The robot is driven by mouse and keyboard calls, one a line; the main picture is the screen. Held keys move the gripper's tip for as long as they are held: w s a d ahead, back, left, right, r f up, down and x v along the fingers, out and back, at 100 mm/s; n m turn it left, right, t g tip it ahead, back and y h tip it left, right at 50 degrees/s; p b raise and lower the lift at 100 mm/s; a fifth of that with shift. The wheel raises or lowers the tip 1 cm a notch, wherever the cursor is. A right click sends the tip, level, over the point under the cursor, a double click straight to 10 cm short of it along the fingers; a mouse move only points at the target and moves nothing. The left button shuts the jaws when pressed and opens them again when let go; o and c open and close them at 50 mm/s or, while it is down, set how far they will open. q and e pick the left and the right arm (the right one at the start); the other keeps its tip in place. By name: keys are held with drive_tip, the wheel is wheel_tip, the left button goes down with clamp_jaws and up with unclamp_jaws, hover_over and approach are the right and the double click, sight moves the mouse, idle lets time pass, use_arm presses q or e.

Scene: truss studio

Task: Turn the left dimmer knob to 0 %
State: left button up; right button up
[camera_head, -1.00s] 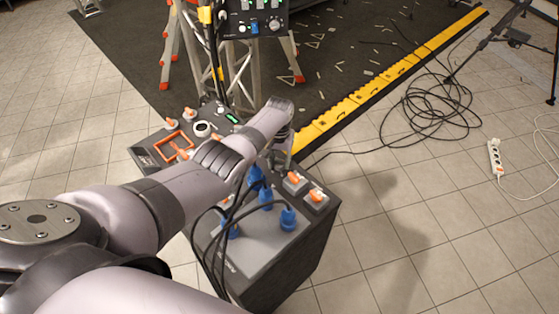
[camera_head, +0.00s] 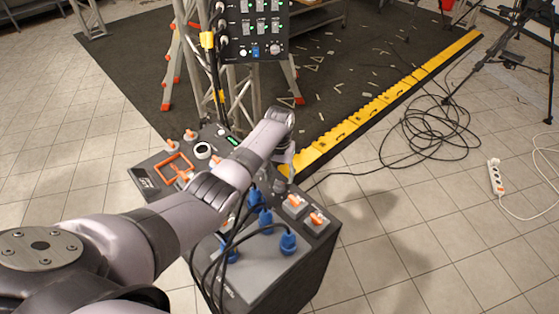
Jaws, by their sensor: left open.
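A dark control console (camera_head: 147,181) stands low, left of centre. A round dial with a white ring (camera_head: 202,151) sits on its top, near a lit green display (camera_head: 234,140); it looks like a dimmer knob, but I cannot read any setting or be sure it is the left one. My left arm crosses over the console and hides part of its top. My left gripper (camera_head: 284,160) hangs below the arm's far end, right of the dial and apart from it. It is open, though only a small part shows. My right gripper is not in view.
A box with blue plugs (camera_head: 288,243), black cables and orange switches (camera_head: 294,204) stands in front. A truss with a hanging switch panel (camera_head: 256,30) rises behind. A yellow cable ramp (camera_head: 385,98), coiled cable (camera_head: 430,130) and white power strip (camera_head: 495,176) lie right.

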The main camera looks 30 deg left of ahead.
sight(279, 183)
use_arm(q)
wheel_tip(279, 183, up, 7)
drive_tip(key=shift+r, duration=0.15)
idle(0.6)
